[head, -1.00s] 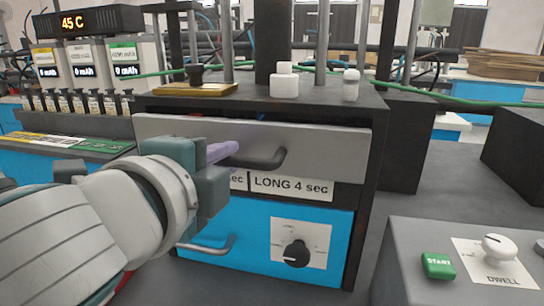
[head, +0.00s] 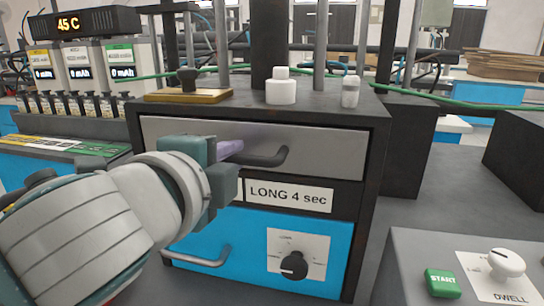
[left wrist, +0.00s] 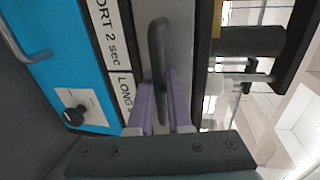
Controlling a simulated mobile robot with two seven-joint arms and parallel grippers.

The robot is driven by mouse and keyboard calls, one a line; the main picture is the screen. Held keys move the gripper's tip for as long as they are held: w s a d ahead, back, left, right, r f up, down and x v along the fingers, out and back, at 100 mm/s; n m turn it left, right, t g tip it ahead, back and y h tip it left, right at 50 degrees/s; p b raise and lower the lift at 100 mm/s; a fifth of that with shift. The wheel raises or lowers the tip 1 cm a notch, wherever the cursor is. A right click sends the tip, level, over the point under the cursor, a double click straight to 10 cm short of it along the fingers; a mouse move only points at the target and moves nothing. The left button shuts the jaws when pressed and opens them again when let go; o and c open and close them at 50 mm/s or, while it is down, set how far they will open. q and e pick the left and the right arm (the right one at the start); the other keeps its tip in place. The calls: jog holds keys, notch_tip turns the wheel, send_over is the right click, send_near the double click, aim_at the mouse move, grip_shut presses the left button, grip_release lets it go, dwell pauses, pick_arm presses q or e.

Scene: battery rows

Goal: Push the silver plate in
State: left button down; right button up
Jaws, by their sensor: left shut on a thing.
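The silver plate (head: 335,152) is the grey front of the upper drawer in the black cabinet (head: 376,165). It sits about level with the cabinet's frame, with no open gap showing above it. My left gripper (head: 231,149) is at the dark curved handle (head: 268,159) on the plate. In the left wrist view its purple fingers (left wrist: 161,98) lie on both sides of the handle (left wrist: 156,45), shut on it. Part of the plate's left side is hidden behind the gripper. My right gripper is not in view.
Below is a blue drawer (head: 215,232) with a handle and a black knob (head: 294,265). White bottles (head: 281,88) and a gold plate (head: 188,95) stand on the cabinet.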

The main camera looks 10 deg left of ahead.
pick_arm(q)
jog(key=shift+f, duration=0.1)
jog(key=c, duration=0.8)
grip_release()
jog(key=shift+w, duration=0.1)
jog(key=shift+c, duration=0.2)
jog(key=v, duration=1)
